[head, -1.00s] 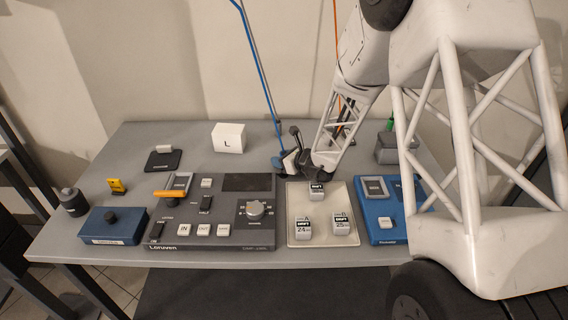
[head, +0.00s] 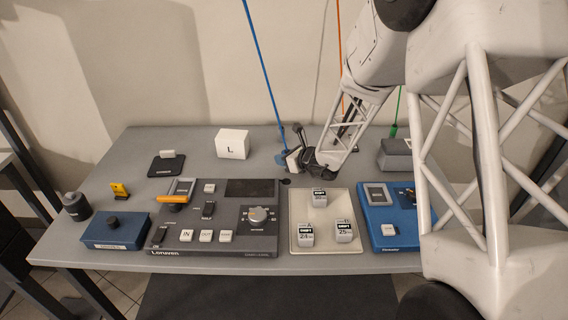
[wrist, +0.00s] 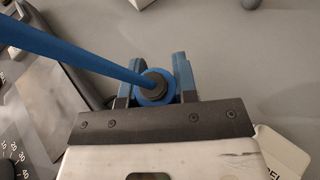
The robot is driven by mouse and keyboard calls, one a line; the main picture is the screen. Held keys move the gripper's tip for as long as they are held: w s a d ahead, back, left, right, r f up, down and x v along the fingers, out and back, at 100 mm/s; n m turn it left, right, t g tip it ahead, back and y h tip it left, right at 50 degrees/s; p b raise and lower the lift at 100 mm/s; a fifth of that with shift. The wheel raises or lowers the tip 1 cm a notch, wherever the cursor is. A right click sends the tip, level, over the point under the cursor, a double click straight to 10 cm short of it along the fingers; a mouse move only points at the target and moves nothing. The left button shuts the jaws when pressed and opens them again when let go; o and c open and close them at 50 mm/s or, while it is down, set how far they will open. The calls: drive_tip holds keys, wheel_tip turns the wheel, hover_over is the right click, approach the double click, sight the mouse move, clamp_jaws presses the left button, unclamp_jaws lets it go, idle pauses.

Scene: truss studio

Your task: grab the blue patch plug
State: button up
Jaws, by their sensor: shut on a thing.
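The blue patch plug (wrist: 146,97) is held between the two fingers of my gripper (wrist: 156,78) in the wrist view. It has a blue collar around a dark round centre, and a thick blue cable (wrist: 70,56) runs from it to the upper left. In the head view my gripper (head: 291,160) is over the back middle of the table, behind the console and tray. The blue cable (head: 263,62) rises from it to the top edge. The plug's lower end is hidden, and I cannot tell whether it touches the table.
A dark console (head: 240,238), a pale tray (head: 322,240) with several small blocks and a blue device (head: 374,216) line the front. A white "L" box (head: 232,144) stands left of my gripper. An orange cable (head: 340,60) and a green plug (head: 393,131) are to the right.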

drive_tip(key=s+d, duration=0.1)
drive_tip(key=s, duration=0.4)
drive_tip(key=s+d+r, duration=0.1)
drive_tip(key=s, duration=0.4)
drive_tip(key=s+d, duration=0.1)
drive_tip(key=s, duration=0.4)
drive_tip(key=shift+s+d+r, duration=0.3)
drive_tip(key=shift+r, duration=0.1)
